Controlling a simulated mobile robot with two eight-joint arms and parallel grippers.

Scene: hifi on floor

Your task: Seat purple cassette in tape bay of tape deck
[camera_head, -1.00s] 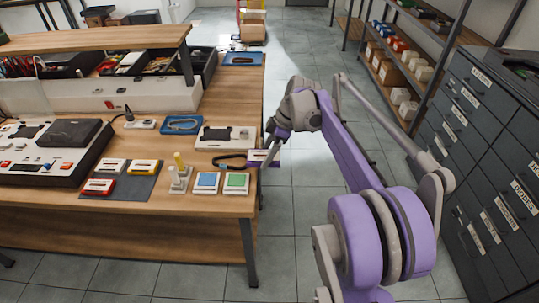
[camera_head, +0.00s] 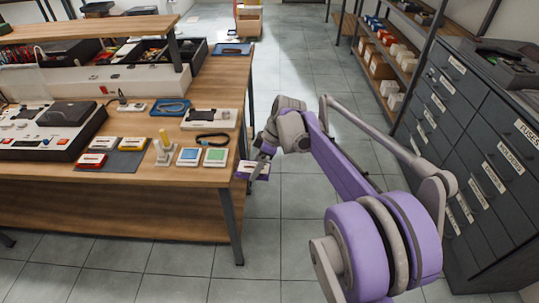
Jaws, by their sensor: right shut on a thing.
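The purple cassette (camera_head: 247,174) with a pale label is held in my right gripper (camera_head: 258,162), which is shut on it. It hangs just off the right edge of the wooden table, above the floor. What looks like the tape deck (camera_head: 70,138), a white and black unit with a dark raised block on top, stands at the table's left. It is cut off by the picture edge, and I cannot make out its tape bay clearly. My left gripper is not in view.
White, yellow and red cassettes lie on a dark mat (camera_head: 127,161). A pale stand with a yellow peg (camera_head: 164,150), blue tile (camera_head: 189,156), green tile (camera_head: 215,157) and black strap (camera_head: 212,139) lie between deck and gripper. Drawer cabinets (camera_head: 470,130) stand right; the aisle floor is clear.

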